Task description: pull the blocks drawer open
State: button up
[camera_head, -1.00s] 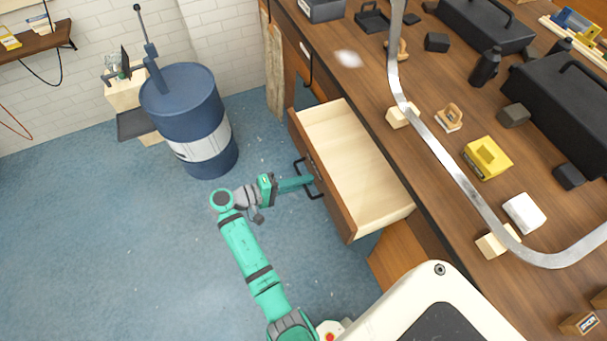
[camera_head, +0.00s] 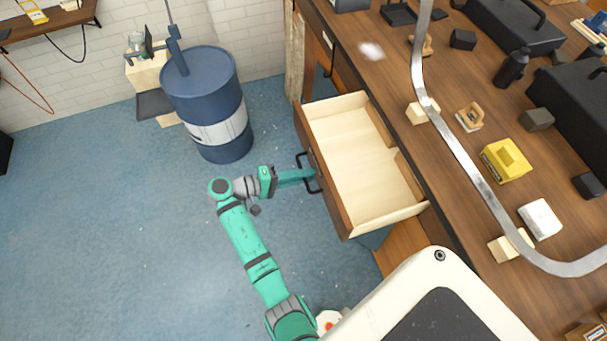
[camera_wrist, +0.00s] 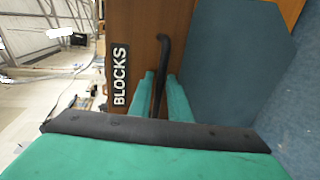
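The blocks drawer (camera_head: 365,165) stands out from the wooden workbench, and its pale, empty-looking inside shows in the head view. Its front carries a dark bar handle (camera_head: 309,172). In the wrist view the brown drawer front (camera_wrist: 140,30) bears a black label (camera_wrist: 119,73) reading BLOCKS, with the handle (camera_wrist: 161,70) beside it. My gripper (camera_head: 304,174) is at the handle. In the wrist view its two green fingers (camera_wrist: 160,92) lie on either side of the handle bar, close against it.
The workbench top (camera_head: 450,190) holds a curved metal rail, dark cases, a yellow block (camera_head: 506,160) and a white block (camera_head: 540,219). A blue barrel (camera_head: 208,100) stands on the floor behind my arm. The blue floor left of my arm is clear.

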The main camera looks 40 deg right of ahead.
jog(key=v, duration=1.1)
jog(key=shift+s, duration=0.1)
dwell(0.5)
